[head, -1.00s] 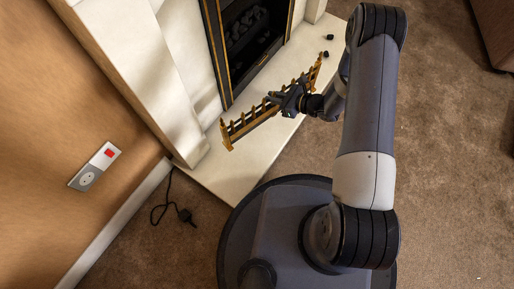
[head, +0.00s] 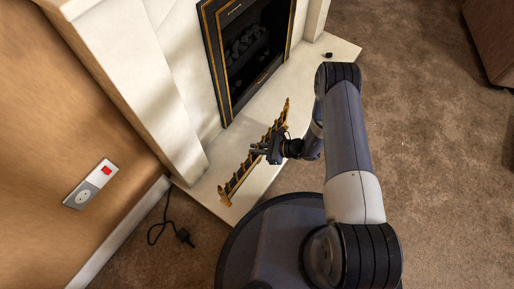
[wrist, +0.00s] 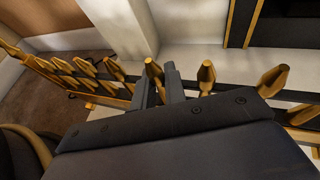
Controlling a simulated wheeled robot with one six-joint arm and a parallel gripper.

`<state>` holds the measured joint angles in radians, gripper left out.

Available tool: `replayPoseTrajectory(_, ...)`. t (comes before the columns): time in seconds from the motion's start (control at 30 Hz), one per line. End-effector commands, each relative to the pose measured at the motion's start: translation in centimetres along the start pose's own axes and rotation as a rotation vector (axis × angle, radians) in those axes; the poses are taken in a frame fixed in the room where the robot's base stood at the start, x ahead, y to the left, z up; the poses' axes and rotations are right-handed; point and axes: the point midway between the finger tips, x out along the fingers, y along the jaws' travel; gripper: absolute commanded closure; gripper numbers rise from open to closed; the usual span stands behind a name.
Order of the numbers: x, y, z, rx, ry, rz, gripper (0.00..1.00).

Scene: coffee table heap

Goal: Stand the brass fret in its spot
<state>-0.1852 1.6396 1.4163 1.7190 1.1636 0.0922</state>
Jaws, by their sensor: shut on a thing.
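The brass fret (head: 232,186), a long gold rail with a row of short posts, is held over the pale hearth (head: 297,82) in front of the fireplace. My gripper (head: 262,151) is shut on it near the middle of its length. In the wrist view my gripper's fingers (wrist: 160,82) are on either side of one brass post, and the fret (wrist: 206,77) runs across the picture. I cannot tell whether its underside touches the hearth. My wrist housing hides part of its lower side.
The dark fireplace opening (head: 246,58) with gold trim stands behind the hearth. A small black lump (head: 328,55) lies at the hearth's far end. A black cable and plug (head: 181,236) lie on the brown carpet (head: 445,170) near the wall socket (head: 90,184).

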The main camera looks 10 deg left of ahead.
Motion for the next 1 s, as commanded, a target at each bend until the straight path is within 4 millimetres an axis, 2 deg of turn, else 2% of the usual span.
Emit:
replayPoseTrajectory(0.23,0.6,-0.1,-1.3,-0.001,-0.004,-0.001,1.00)
replayPoseTrajectory(0.5,1.8,-0.1,-4.2,-0.001,-0.004,-0.002,1.00)
replayPoseTrajectory(0.93,1.9,-0.1,-4.5,-0.002,-0.004,-0.002,1.00)
replayPoseTrajectory(0.97,1.9,0.0,-4.5,0.000,0.000,-0.001,0.85)
replayPoseTrajectory(1.0,1.9,0.0,-4.5,0.000,0.000,-0.001,0.82)
